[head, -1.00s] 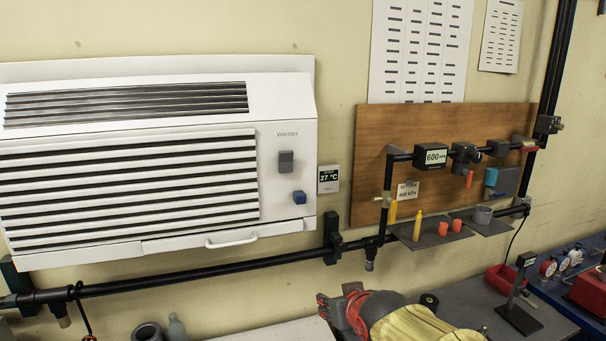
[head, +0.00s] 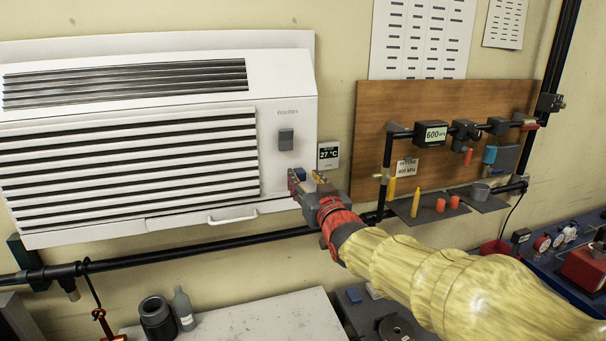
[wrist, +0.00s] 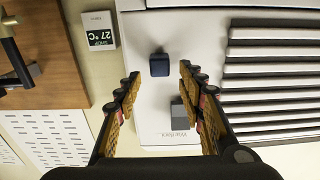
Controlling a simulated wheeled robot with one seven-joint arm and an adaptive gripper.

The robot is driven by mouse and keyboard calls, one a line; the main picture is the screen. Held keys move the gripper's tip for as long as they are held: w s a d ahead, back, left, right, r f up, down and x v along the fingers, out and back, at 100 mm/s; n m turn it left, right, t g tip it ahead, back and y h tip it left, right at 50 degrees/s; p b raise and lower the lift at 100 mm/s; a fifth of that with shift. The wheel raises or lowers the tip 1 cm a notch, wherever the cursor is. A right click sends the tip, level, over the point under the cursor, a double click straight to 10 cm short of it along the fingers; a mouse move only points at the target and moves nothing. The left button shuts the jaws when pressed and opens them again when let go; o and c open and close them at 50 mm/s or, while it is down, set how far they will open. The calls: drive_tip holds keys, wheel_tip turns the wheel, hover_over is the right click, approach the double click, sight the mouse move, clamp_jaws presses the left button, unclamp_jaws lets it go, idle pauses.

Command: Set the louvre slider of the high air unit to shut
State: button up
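The high air unit (head: 283,100) is a white wall unit with louvre slats on its left part. I cannot tell for certain which is the louvre slider. Contact or depth is unclear. The grey block (wrist: 179,114) also shows there, near one finger.
A small 27 °C display (head: 328,155) is on the wall right of the unit. A black pipe (head: 200,250) runs below it. A wooden board (head: 440,102) with gauge and pipework stands to the right. A bench (head: 260,325) holds a bottle (head: 183,308) and a dark cylinder (head: 157,318).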

drive_tip(key=shift+x, duration=1)
drive_tip(key=shift+c, duration=0.9)
drive_tip(key=c, duration=0.7)
clamp_jaws()
